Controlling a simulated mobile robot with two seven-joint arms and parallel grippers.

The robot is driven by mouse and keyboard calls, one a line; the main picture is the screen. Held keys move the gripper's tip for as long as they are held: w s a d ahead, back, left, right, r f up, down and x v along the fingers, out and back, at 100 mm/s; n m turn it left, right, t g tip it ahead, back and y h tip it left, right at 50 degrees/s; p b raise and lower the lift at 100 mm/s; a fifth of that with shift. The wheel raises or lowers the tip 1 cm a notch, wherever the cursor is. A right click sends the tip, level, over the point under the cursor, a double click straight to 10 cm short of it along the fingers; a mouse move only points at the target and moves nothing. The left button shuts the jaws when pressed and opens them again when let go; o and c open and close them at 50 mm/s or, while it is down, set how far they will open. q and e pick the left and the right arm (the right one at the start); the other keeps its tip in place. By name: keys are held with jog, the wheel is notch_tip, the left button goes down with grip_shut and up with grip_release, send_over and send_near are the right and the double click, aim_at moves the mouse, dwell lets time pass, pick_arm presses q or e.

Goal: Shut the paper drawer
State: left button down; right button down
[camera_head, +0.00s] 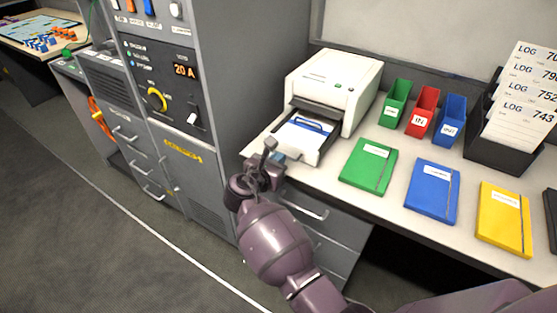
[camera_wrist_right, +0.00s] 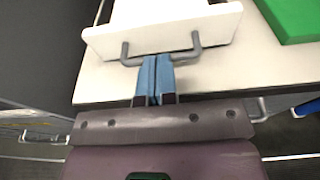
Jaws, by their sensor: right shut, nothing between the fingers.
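The paper drawer (camera_head: 318,150) sticks out from the front of the white printer (camera_head: 335,88) on the desk, with white and blue paper in it. In the right wrist view, its white front (camera_wrist_right: 110,40) carries a grey bar handle (camera_wrist_right: 196,50). My right gripper (camera_head: 277,158) is in front of the drawer, at the desk's near edge. Its blue fingers (camera_wrist_right: 154,66) are shut together with nothing between them, their tips at the middle of the handle. I cannot tell whether they touch it. My left gripper is not in view.
Green (camera_head: 368,167), blue (camera_head: 432,190) and yellow (camera_head: 504,218) notebooks lie right of the drawer. Small coloured bins (camera_head: 421,112) and a log card box (camera_head: 505,145) stand behind. A tall grey cabinet (camera_head: 245,60) stands left of the printer. Desk drawers (camera_head: 325,225) are below.

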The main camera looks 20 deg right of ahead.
jog(key=shift+w+d, duration=0.1)
jog(key=shift+w+d+r, duration=0.1)
jog(key=shift+w+d, duration=0.05)
jog(key=shift+d, duration=0.05)
jog(key=p, duration=0.1)
send_near(307, 131)
jog(key=shift+f, duration=0.2)
jog(key=x, duration=0.6)
jog(key=r+x, duration=0.1)
jog(key=x, duration=0.3)
jog(key=shift+r, duration=0.15)
jog(key=shift+w+d+r, duration=0.1)
jog(key=shift+w+d, duration=0.05)
jog(key=shift+d, duration=0.05)
jog(key=shift+d+r, duration=0.15)
jog(key=shift+r, duration=0.1)
